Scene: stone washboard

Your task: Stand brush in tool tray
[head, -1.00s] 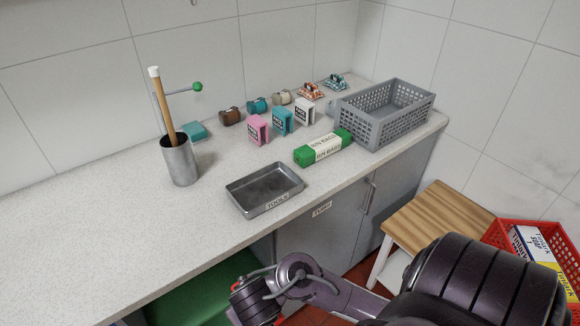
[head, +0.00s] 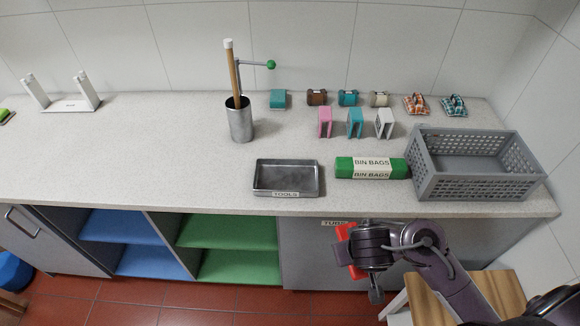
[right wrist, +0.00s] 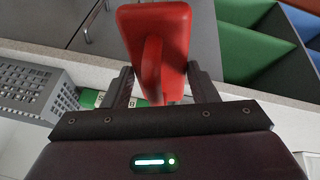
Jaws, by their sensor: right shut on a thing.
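My right gripper (right wrist: 156,92) is shut on the red brush (right wrist: 176,35), a red block with a raised grip; no bristles show. In the head view the red brush (head: 346,252) is partly hidden behind my right gripper (head: 350,246), in front of the cabinet and below the counter edge. The tool tray (head: 287,194) is a shallow grey metal tray labelled TOOLS at the counter's front edge, up and left of the gripper. It looks empty. My left gripper is not in view.
A green bin bags roll (head: 371,168) and grey basket (head: 475,190) stand right of the tray. A metal canister (head: 240,122) with a wooden-handled tool stands behind it. Small boxes line the back. The counter (head: 130,160) left of the tray is clear. A wooden stool (head: 425,305) is below right.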

